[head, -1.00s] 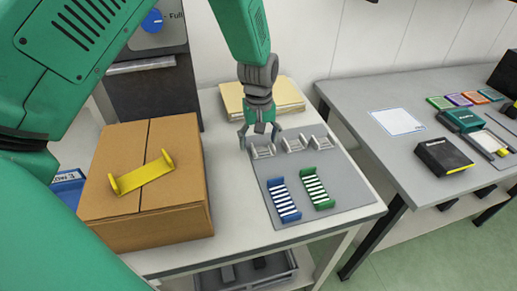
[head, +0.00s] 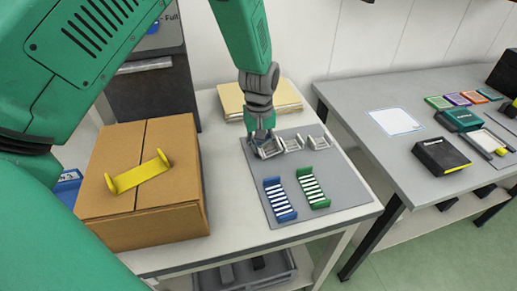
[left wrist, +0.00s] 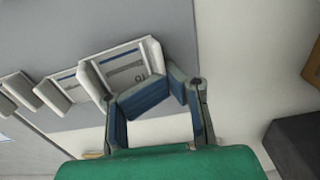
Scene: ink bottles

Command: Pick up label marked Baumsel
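Three pale holders stand in a row at the back of the grey mat (head: 335,185): a left one (head: 270,150), a middle one (head: 292,143) and a right one (head: 319,141). No name is readable on them. My left gripper (head: 262,139) is down at the left holder. In the left wrist view its blue-padded fingers (left wrist: 170,84) overlap the end of the nearest holder (left wrist: 122,68), whose white insert bears dark marks. My right gripper is not in view.
A blue rack (head: 280,199) and a green rack (head: 313,188) stand at the front of the mat. A cardboard box (head: 150,215) with a yellow holder (head: 140,175) is at left. A second table (head: 385,155) holds a paper sheet (head: 396,121) and a black box (head: 440,157).

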